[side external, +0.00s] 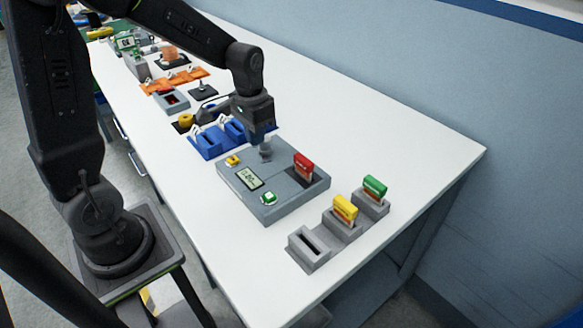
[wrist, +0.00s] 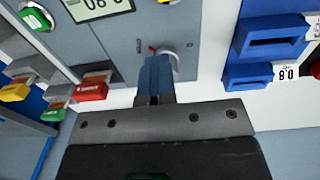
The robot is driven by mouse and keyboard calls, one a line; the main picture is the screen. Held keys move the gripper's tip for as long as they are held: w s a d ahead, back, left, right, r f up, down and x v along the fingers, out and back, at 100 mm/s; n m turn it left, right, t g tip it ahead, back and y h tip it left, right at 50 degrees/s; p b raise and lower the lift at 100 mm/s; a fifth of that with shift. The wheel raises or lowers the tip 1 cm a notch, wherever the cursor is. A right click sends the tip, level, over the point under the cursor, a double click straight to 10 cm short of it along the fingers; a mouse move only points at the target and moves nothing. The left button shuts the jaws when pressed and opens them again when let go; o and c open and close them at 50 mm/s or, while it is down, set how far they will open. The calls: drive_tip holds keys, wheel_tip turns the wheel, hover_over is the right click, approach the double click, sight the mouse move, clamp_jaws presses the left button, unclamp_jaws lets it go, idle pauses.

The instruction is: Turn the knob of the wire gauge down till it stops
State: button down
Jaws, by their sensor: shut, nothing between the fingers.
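The wire gauge is a grey box (side external: 285,205) with a small display (side external: 250,179), a yellow button (side external: 233,160), a green button (side external: 268,198) and a red-topped piece (side external: 303,166) standing in it. Its knob (side external: 265,151) is a small grey cylinder near the back edge. My gripper (side external: 261,136) is right above the knob. In the wrist view the blue fingers of my gripper (wrist: 157,72) are shut and empty beside the light grey knob (wrist: 166,58), which they partly hide. I cannot tell whether they touch it. The display (wrist: 97,7) reads 0.80 upside down.
Grey holders stand at the table's front right: one empty (side external: 310,248), one with a yellow-topped piece (side external: 345,209), one with a green-topped piece (side external: 375,188). Blue slotted blocks (side external: 207,144) stand close behind the gauge. White table is free to the right.

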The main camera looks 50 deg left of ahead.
drive_tip(key=shift+s+a+f, duration=0.35)
drive_tip(key=shift+a+f, duration=0.3)
drive_tip(key=shift+a, duration=0.2)
drive_tip(key=shift+s, duration=0.25)
drive_tip(key=shift+r, duration=0.1)
wheel_tip(320, 180, up, 6)
drive_tip(key=shift+w+d+r, duration=0.1)
drive_tip(key=shift+w+d, duration=0.05)
